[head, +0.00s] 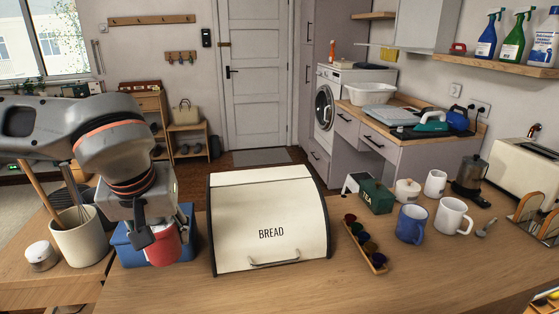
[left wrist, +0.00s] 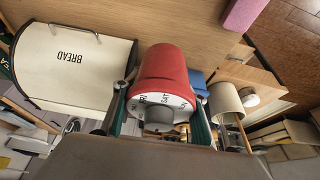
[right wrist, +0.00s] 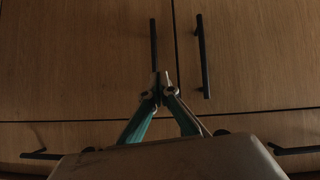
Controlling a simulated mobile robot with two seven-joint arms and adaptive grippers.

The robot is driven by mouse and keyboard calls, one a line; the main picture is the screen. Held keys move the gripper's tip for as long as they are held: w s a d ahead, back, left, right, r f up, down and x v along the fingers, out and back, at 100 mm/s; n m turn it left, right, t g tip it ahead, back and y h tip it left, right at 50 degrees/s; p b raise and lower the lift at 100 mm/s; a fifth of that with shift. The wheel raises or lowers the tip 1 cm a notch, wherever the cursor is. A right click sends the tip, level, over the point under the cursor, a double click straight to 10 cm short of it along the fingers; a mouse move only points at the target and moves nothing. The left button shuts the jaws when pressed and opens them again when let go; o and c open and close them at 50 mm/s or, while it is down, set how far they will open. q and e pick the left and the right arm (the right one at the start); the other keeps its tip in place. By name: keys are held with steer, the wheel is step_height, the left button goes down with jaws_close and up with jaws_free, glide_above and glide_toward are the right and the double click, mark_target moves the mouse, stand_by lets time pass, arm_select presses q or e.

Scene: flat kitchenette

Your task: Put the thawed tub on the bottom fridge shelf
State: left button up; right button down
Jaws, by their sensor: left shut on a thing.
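The tub is red with a white top that carries a ring of day letters, among them SAT. It shows best in the left wrist view (left wrist: 165,70), and in the head view (head: 163,246) it is partly hidden by my gripper. My left gripper (head: 152,232) is shut on the tub, one finger on each side (left wrist: 160,108), in front of a blue box (head: 127,251). My right gripper (right wrist: 161,82) is shut and empty, in front of wooden cabinet doors (right wrist: 90,60) with black handles. I see no fridge or fridge shelf in these views.
A cream bread bin (head: 270,205) stands right of the tub. A utensil crock (head: 80,238) and a small white jar (head: 40,256) are at left. A pod rack (head: 365,244), blue mug (head: 411,224) and white mug (head: 453,215) stand at right. The counter's front strip (head: 290,292) is clear.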

mark_target(185, 292)
arm_select(q)
steer(key=r, duration=0.1)
steer(key=w+r, duration=0.1)
steer(key=r+p, duration=0.1)
steer(key=shift+w+a+r, duration=0.15)
steer(key=shift+w, duration=0.1)
step_height(185, 292, down, 20)
steer(key=shift+r, duration=0.2)
steer(key=shift+f, duration=0.15)
steer(key=o, duration=1.2)
steer(key=shift+o, duration=0.9)
